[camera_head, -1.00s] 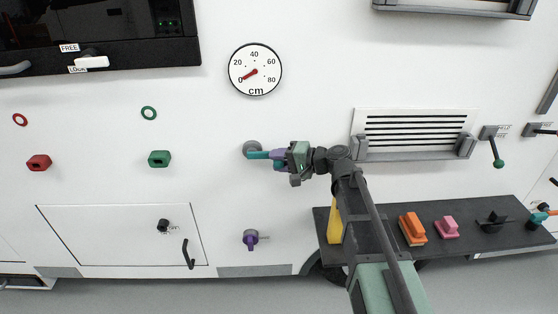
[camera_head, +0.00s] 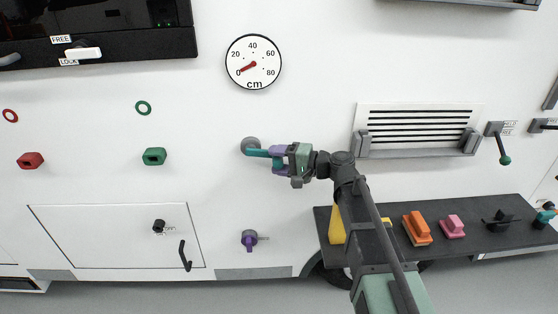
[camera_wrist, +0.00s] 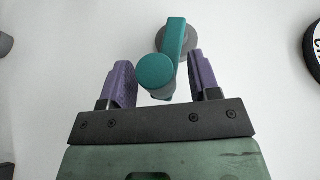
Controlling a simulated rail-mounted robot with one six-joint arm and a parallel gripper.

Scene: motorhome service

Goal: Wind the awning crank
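The awning crank (camera_head: 257,153) is a teal arm on a round grey hub (camera_head: 250,143) on the white wall. In the wrist view the teal arm (camera_wrist: 174,40) runs from the hub to a round teal knob (camera_wrist: 155,70) facing me. My gripper (camera_head: 278,161) is at the knob end, with purple fingers. In the wrist view the open gripper (camera_wrist: 163,78) has the knob between its fingers, with a gap on each side. The dial gauge (camera_head: 253,62) marked cm has its red pointer near 0.
A vent (camera_head: 415,128) with a grey rail is right of my gripper. A dark shelf (camera_head: 375,227) below holds an orange block (camera_head: 417,229) and a pink block (camera_head: 453,226). A purple knob (camera_head: 249,238) sits below the crank. The wall around the crank is clear.

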